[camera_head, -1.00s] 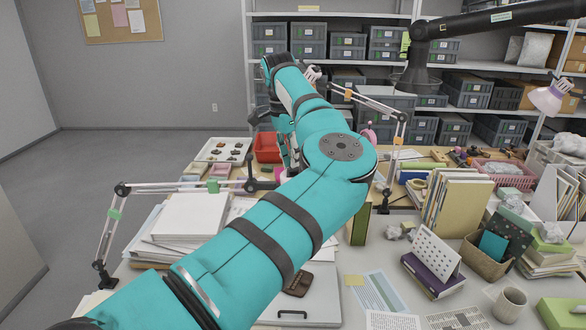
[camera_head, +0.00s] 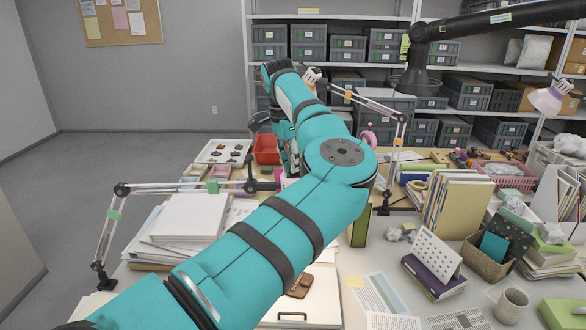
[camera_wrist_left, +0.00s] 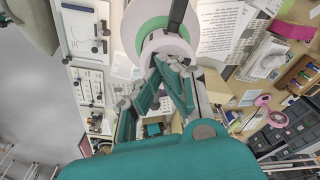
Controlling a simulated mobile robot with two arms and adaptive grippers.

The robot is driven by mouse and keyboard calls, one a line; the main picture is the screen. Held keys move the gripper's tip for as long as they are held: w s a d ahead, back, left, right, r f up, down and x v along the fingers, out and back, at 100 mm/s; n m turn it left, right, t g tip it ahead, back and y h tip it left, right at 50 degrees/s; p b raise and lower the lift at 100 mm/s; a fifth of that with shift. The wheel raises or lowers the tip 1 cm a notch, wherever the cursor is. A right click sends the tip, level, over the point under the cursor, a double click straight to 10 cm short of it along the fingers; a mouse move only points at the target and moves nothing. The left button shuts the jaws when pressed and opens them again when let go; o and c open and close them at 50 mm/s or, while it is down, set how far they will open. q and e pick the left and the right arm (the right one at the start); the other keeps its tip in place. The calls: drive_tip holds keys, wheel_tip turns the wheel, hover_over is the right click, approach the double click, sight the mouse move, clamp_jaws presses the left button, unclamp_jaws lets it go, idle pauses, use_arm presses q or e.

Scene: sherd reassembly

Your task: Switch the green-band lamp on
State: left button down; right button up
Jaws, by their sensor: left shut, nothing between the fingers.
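The green-band lamp has a jointed arm standing at the left of the desk, with a green band (camera_head: 114,214) on its lower link. Its head is mostly hidden behind my left arm in the head view. In the left wrist view a pale round lamp head with a green ring (camera_wrist_left: 152,30) is close in front of my left gripper (camera_wrist_left: 165,66). The teal fingers are shut and empty, their tips at the near edge of the head; I cannot tell whether they touch. I cannot make out a switch or whether the lamp is lit. My right gripper is out of view.
An orange-band lamp (camera_head: 399,141) stands behind the elbow, and a lavender-headed lamp (camera_head: 551,97) at the far right. Paper stacks (camera_head: 190,217) lie left, beneath my arm. Upright books (camera_head: 455,205) and a mug (camera_head: 511,303) fill the right. A red bin (camera_head: 266,149) stands behind.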

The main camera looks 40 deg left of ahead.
use_arm(q)
drive_tip(key=shift+r+p, duration=0.25)
drive_tip(key=shift+p, duration=0.1)
wheel_tip(320, 180, up, 6)
drive_tip(key=p, duration=0.5)
drive_tip(key=shift+r, duration=0.25)
drive_tip(key=shift+f, duration=0.15)
